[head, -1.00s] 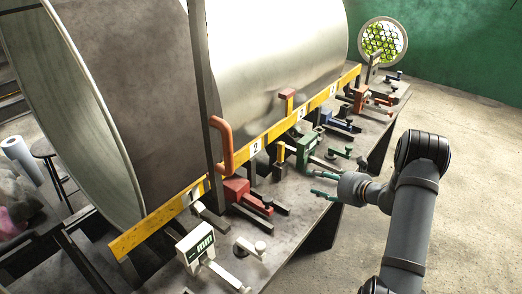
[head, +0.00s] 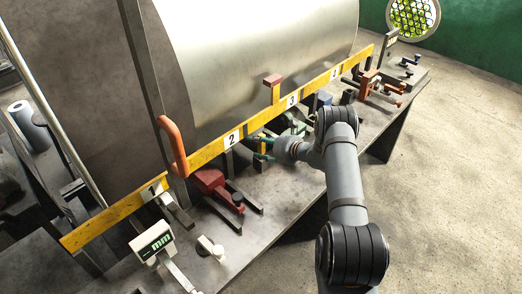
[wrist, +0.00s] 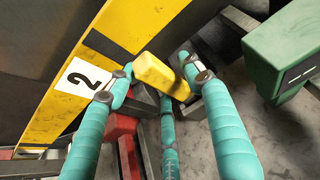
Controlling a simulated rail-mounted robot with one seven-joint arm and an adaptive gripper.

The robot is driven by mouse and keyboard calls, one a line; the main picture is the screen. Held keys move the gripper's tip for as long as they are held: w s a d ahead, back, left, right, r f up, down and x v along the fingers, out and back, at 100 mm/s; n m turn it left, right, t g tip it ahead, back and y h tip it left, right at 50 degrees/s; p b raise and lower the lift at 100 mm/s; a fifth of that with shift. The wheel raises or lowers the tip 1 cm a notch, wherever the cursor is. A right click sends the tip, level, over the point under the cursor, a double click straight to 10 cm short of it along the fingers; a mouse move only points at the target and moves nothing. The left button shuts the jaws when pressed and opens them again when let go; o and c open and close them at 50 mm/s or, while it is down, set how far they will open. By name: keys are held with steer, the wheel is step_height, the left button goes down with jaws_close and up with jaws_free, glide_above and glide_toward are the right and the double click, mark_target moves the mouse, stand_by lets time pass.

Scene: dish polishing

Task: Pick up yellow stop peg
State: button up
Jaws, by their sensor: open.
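The yellow stop peg (wrist: 160,76) shows in the wrist view as a short block standing out near the black-striped yellow rail, beside the number 2 plate. My gripper (wrist: 155,70) has teal fingers spread open. One fingertip is left of the peg and another is at its upper right, with a third finger below it. The peg lies between the fingertips; I cannot tell whether any finger touches it. In the head view my gripper (head: 268,147) is at the bench near the rail, and a small yellow part of the peg (head: 262,147) shows among the fingers.
The yellow numbered rail (head: 205,154) runs along the large metal drum (head: 260,60). A red clamp (head: 210,181) is left of my gripper. A green block device (wrist: 285,50) stands close on the right in the wrist view. An orange handle (head: 172,145) rises by the rail.

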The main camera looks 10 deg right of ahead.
steer(key=shift+w, duration=0.15)
steer(key=shift+c, duration=1.1)
jaws_close()
steer(key=shift+w, duration=0.1)
